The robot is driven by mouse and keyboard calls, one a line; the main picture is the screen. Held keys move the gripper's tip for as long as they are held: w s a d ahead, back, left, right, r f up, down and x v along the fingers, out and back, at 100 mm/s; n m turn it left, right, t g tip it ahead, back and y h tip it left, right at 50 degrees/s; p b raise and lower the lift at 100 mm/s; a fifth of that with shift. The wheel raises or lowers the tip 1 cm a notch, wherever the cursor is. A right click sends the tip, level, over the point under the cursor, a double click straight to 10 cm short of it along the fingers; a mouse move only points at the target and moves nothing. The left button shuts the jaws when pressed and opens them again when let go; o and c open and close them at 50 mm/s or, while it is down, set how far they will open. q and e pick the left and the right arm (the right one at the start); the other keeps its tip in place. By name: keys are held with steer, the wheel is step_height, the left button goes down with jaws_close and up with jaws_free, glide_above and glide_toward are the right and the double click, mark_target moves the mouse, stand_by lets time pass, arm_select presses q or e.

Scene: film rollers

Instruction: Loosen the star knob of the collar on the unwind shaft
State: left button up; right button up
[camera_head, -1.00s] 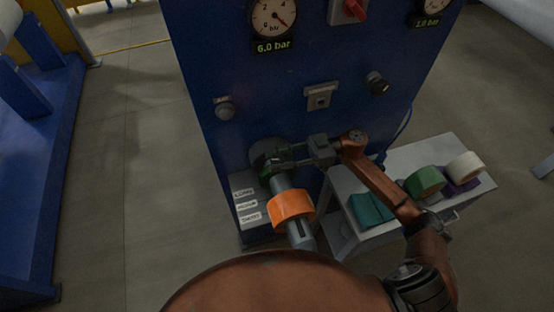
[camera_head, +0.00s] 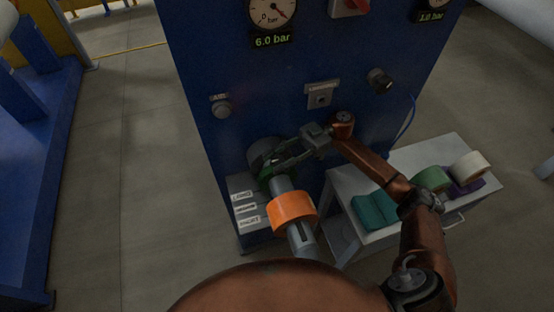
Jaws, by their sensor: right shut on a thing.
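The unwind shaft (camera_head: 301,238) sticks out from the blue machine's lower front toward me and carries an orange roll (camera_head: 292,210). Behind the roll, near the machine face, a dark grey round part (camera_head: 262,152) and a dark green part sit around the shaft; this appears to be the collar (camera_head: 264,181). My right gripper (camera_head: 273,168) reaches in from the right, with its fingers at the collar. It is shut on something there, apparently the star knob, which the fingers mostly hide. My left gripper is not in view.
The machine panel (camera_head: 300,60) has gauges and knobs. Labels (camera_head: 245,208) lie left of the shaft. Open floor lies left.

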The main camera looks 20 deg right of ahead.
mark_target(277, 160)
steer(key=o, duration=1.2)
step_height(277, 160, up, 10)
